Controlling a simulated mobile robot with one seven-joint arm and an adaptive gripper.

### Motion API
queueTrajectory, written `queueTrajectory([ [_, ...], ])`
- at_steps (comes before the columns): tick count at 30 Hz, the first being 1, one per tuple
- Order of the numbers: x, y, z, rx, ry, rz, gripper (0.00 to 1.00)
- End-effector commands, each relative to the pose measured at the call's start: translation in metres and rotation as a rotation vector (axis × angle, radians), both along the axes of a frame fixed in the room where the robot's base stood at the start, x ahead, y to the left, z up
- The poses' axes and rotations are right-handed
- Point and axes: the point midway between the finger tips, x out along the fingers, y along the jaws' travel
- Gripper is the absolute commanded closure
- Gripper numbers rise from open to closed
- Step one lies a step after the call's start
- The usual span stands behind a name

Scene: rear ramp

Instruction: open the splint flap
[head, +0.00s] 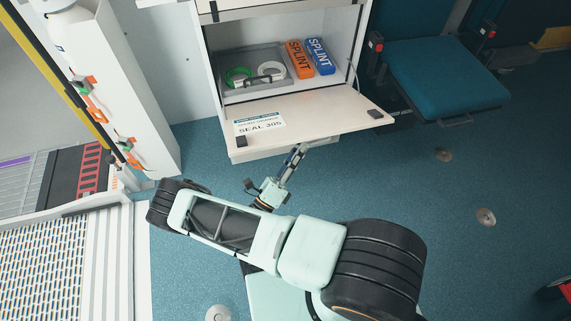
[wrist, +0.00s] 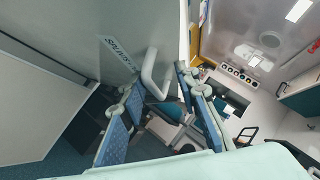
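The splint flap (head: 312,112) is folded down from its cabinet and lies near level, its inner face with a "SEAL 305" label turned up. In the wrist view I see its underside (wrist: 85,32) with a "SPLINTS" label and a pale loop handle (wrist: 149,75). My gripper (head: 299,155) is under the flap's front edge, its tips hidden there. In the wrist view my gripper (wrist: 160,80) has its two blue-padded fingers apart, with the handle in the gap near the tips. I cannot tell whether a finger touches it.
The open cabinet holds a grey tray (head: 232,87) with green and white coils, an orange splint box (head: 299,60) and a blue splint box (head: 320,57). A teal seat (head: 445,75) stands to the right. A white pillar (head: 125,90) is left. The blue floor (head: 480,165) right of my arm is mostly clear.

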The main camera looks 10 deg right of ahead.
Motion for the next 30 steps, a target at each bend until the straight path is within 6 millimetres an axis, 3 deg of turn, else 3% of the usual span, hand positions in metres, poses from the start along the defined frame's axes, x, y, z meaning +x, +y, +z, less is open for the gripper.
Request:
queueTrajectory([
  [30,-0.013,0.045,-0.041,-0.001,-0.001,0.002,0.75],
])
